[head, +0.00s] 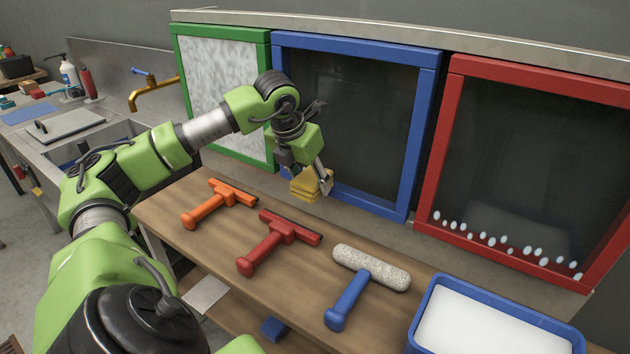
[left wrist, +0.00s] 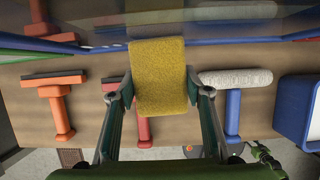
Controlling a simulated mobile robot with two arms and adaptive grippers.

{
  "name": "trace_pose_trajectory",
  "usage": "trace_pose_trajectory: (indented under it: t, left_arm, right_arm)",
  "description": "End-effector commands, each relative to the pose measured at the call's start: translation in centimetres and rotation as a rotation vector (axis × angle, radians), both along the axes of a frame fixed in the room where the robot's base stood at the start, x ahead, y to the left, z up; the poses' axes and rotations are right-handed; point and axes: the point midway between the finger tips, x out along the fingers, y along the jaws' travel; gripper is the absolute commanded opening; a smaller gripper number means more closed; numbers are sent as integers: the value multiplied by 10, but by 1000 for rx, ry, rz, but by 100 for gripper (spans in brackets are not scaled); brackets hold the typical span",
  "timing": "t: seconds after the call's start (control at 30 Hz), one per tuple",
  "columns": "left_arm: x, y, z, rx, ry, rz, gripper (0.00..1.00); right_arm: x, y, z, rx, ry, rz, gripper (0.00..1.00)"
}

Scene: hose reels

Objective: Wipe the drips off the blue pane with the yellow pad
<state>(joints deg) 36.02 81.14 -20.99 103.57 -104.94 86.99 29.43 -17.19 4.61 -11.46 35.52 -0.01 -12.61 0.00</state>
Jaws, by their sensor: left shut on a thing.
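The yellow pad (head: 305,187) is held by my left gripper (head: 322,178) in front of the lower left corner of the blue-framed pane (head: 375,115). In the left wrist view the pad (left wrist: 158,75) sits between the two fingers of the left gripper (left wrist: 160,92). Its far end overlaps the blue frame's lower edge; I cannot tell whether it touches. The blue pane's glass is dark, and no drips show clearly on its visible part. My arm and gripper hide its left edge and lower left corner. My right gripper is not in view.
An orange squeegee (head: 217,203), a red squeegee (head: 277,240) and a blue-handled roller (head: 352,295) lie on the wooden bench (head: 165,208). A blue tray (head: 425,318) stands at right. The red-framed pane (head: 450,140) has white drops low down; the green-framed pane (head: 180,75) is streaky white.

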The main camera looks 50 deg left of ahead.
Motion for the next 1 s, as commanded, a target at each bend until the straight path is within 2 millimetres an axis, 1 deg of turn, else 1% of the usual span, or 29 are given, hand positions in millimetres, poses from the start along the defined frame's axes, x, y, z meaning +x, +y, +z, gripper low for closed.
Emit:
trace_pose_trajectory:
  t: [0.07, 0.2, 0.33, 0.47, 0.8, 1.0]
  left_arm:
    - [-1, 8, -2, 2, -2, 4, 24]
    - [-5, 21, -2, 2, -2, 4, 24]
    - [-6, 27, -1, 1, -2, 1, 24]
    - [-7, 32, -1, 2, -1, 2, 24]
    - [-11, 59, 0, 2, -3, 3, 24]
    - [-12, 64, 0, 2, -4, 3, 24]
  right_arm:
    - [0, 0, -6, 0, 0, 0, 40]
    - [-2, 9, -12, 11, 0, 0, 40]
    - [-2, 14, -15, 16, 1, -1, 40]
    - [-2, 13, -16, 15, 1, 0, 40]
    - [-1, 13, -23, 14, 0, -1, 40]
    - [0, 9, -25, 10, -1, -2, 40]
